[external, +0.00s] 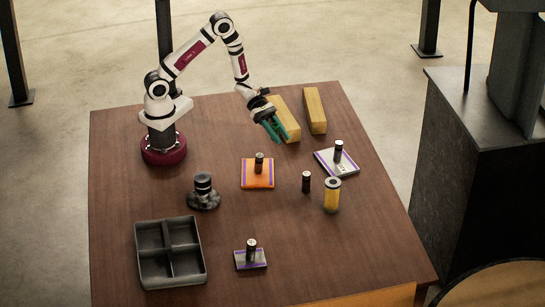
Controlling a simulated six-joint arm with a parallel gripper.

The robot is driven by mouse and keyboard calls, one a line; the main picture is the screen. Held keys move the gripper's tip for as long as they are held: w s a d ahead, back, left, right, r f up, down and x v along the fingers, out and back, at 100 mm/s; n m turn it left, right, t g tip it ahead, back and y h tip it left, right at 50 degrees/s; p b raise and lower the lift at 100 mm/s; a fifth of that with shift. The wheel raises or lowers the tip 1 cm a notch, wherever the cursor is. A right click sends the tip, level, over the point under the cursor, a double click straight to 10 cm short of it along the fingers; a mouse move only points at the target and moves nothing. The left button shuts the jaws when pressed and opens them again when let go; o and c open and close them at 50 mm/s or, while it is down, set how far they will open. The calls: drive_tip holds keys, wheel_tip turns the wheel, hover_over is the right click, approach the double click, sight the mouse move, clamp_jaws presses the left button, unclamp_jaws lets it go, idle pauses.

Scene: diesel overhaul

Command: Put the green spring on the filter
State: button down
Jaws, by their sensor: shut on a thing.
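My gripper (277,131) is at the end of the arm, in the upper middle of the external view, pointing down and to the right. It is shut on the green spring, which blends with the green at the jaws, so its outline and tilt are hard to tell.
Yellow blocks (315,110) lie by my gripper. Dark cylinders stand on an orange plate (257,182), a white plate (350,169) and a small grey plate (241,262). A bare dark cylinder (306,181) stands left of the filter. A dark round part (203,190) and divided tray (145,270) are left.

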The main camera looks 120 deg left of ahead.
drive_tip(key=w+r, duration=0.1)
drive_tip(key=w, duration=0.9)
wheel_tip(320, 180, up, 10)
drive_tip(key=f+n+y, duration=0.1)
drive_tip(key=n+y, duration=0.1)
drive_tip(key=y, duration=0.1)
hover_over(333, 184)
drive_tip(key=w+a, duration=0.1)
drive_tip(key=w, duration=0.1)
wheel_tip(333, 184, down, 7)
drive_tip(key=shift+d+t, duration=0.15)
drive_tip(key=shift+t, duration=0.15)
drive_tip(key=shift+f, duration=0.2)
drive_tip(key=c, duration=0.6)
unclamp_jaws()
drive_tip(key=shift+o, duration=0.2)
